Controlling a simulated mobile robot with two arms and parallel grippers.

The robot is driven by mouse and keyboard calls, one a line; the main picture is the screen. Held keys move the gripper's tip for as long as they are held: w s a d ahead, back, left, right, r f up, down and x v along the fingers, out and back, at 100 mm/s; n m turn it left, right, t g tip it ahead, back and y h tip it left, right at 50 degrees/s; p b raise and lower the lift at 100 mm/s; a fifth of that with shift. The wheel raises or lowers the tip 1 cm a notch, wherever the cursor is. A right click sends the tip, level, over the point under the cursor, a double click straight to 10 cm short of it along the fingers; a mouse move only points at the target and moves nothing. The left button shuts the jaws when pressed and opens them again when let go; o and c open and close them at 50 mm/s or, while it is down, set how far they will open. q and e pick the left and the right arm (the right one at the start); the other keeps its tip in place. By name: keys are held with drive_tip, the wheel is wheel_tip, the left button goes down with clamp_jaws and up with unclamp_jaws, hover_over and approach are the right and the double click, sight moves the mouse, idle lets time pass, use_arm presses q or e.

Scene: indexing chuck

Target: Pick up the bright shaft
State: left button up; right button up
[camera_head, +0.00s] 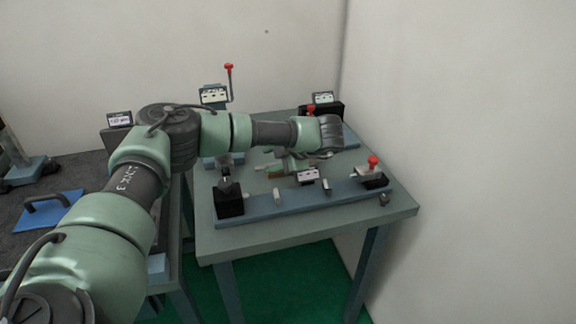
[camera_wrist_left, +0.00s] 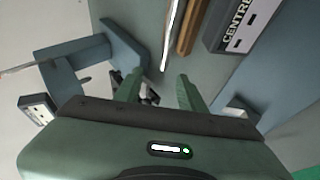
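The bright shaft (camera_wrist_left: 171,32) shows in the left wrist view as a thin, shiny rod. It runs from the top edge down towards the gap between my left gripper's fingers. A brown bar (camera_wrist_left: 190,27) lies beside it on the right. My left gripper (camera_wrist_left: 158,84) is open, with its two green fingers apart and nothing clearly held between them. The shaft's near end lies just beyond the fingertips; I cannot tell whether it touches them. In the head view my left gripper (camera_head: 270,166) is low over the table, and the shaft cannot be made out clearly. My right gripper is not in view.
The table (camera_head: 300,228) carries a blue rail (camera_head: 300,203) along its front with a black block (camera_head: 229,199) and a red-knobbed fixture (camera_head: 372,168). A small labelled sign (camera_head: 307,176) stands mid-table. A red-topped post (camera_head: 229,80) stands behind. Walls close the back and right.

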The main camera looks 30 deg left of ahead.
sight(260, 167)
use_arm(q)
drive_tip(key=x, duration=0.2)
drive_tip(key=p+x, duration=0.1)
drive_tip(key=x, duration=0.3)
drive_tip(key=shift+d+f+p, duration=0.2)
drive_tip(key=shift+f+p, duration=0.15)
drive_tip(key=shift+a+f, duration=0.1)
clamp_jaws()
idle(0.8)
